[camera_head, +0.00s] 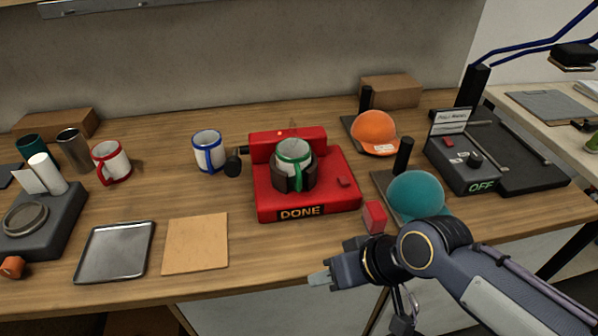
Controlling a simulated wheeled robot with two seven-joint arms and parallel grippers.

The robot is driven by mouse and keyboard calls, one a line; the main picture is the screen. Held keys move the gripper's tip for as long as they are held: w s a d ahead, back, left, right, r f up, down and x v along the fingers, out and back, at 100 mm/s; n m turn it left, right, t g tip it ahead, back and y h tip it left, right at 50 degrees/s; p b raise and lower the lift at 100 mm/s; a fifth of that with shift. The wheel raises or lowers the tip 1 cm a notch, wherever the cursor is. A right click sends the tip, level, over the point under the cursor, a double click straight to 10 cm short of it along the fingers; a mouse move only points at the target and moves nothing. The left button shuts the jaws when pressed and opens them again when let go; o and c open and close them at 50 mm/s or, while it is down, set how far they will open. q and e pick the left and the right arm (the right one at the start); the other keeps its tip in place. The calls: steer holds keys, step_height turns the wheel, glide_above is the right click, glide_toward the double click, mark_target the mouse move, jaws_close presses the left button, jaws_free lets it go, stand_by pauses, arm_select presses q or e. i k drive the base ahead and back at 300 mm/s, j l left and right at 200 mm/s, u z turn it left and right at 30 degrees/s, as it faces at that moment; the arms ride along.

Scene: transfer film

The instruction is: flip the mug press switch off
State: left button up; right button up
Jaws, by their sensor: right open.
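The red mug press (265,203) stands mid-table with its front label reading "DONE". A white mug with a green rim and handle (292,152) sits in the press, partly wrapped by a dark holder (280,181). A small red switch (344,182) is on the right part of the press base; its position is too small to tell. My right gripper (336,262) is open and empty in front of the press, near the table's front edge, below and apart from the switch. My left gripper is not in view.
A small red block (375,217) and a teal cap (416,194) on a stand are close to my right gripper. An orange cap (375,130) and a black device showing "OFF" (470,175) are further right. A blue-rimmed mug (208,149), metal tray (115,252) and cork mat (196,243) lie left.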

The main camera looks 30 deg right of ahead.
mark_target(343, 181)
steer(key=z, duration=1.4)
